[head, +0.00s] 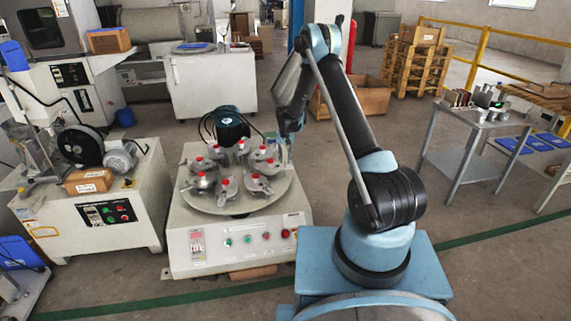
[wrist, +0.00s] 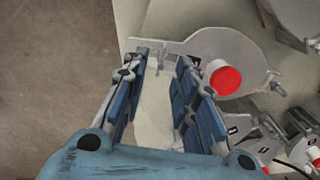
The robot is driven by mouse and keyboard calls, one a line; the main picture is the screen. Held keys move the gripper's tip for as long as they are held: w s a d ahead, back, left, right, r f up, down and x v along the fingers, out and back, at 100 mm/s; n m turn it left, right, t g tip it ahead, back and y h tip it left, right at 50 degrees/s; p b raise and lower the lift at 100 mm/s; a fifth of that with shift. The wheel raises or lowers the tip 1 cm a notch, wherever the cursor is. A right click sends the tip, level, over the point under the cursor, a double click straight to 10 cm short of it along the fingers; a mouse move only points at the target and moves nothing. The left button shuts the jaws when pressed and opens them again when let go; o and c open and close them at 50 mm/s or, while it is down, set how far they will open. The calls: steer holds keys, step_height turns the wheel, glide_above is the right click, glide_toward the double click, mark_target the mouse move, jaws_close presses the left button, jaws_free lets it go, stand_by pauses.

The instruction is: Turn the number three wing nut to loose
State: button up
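The round turntable (head: 238,206) on the white test machine carries several grey metal fixtures with red caps. In the wrist view, one fixture (wrist: 237,47) with a red cap (wrist: 225,80) is close to my right finger. A small metal fastener (wrist: 163,58), perhaps a wing nut, shows between my fingertips at the end of this fixture's arm. I cannot read any number, so I cannot tell which is number three. My gripper (wrist: 161,72) is open, its two blue fingers on either side of the fastener; contact cannot be made out. In the head view, it is at the turntable's right edge, mostly hidden.
Other fixtures (wrist: 302,128) stand close to the right of my gripper. A dark green motor-like unit (head: 230,124) stands behind the turntable. A machine with a black wheel (head: 78,144) is at left. A metal table (head: 474,122) is at right, with open floor between.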

steer(key=shift+f, duration=1.4)
jaws_close()
